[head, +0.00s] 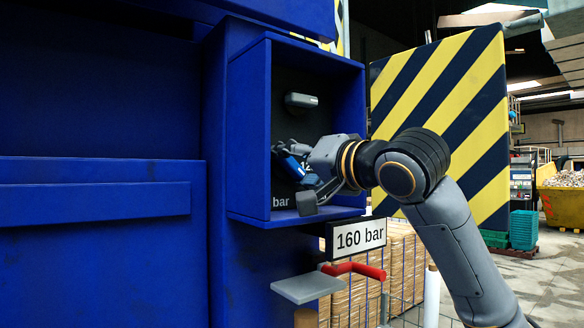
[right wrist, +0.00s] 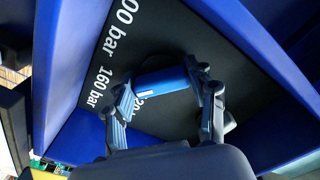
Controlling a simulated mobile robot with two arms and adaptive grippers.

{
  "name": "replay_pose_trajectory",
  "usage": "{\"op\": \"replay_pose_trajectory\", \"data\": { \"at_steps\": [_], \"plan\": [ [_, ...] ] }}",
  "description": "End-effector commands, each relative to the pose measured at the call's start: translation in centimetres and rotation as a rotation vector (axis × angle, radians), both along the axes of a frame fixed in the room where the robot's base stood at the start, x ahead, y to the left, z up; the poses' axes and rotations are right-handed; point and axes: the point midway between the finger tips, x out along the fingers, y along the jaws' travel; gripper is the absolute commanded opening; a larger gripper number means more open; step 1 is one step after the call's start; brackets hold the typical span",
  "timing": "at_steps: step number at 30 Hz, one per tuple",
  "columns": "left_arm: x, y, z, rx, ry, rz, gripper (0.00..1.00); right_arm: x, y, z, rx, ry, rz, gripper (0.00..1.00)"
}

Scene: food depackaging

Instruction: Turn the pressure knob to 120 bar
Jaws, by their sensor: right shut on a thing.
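The pressure knob (head: 297,168) is a blue bar inside the open blue box (head: 346,210), partly hidden by my right gripper in the head view. My right gripper (right wrist: 162,98) is shut on the knob (right wrist: 160,80), with one finger on either side of it. A short white mark shows on the knob, near a partly hidden label ending in "20" (right wrist: 141,99). The dial panel (right wrist: 150,45) also carries "160 bar" and a cut-off "00 bar". A sign (head: 360,238) under the box reads "160 bar". My left gripper is not in view.
The box walls stand close around my right gripper. A grey handle (head: 302,101) sits higher in the box. A striped yellow and black door (head: 440,90) stands open on the right. A red lever (head: 355,269) and a grey plate (head: 307,288) lie below the box.

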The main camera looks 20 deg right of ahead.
Motion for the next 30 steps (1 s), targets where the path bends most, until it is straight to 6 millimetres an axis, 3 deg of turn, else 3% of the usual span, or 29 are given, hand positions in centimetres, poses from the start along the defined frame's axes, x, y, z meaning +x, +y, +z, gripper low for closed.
{"op": "replay_pose_trajectory", "data": {
  "at_steps": [18,30],
  "plan": [
    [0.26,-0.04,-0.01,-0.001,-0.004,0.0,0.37,0.08,-0.17,-0.12,-0.461,-0.165,-0.001,0.25],
    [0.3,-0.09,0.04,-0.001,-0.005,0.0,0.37,0.09,-0.19,-0.11,-0.644,-0.233,0.0,0.25]
  ]
}}
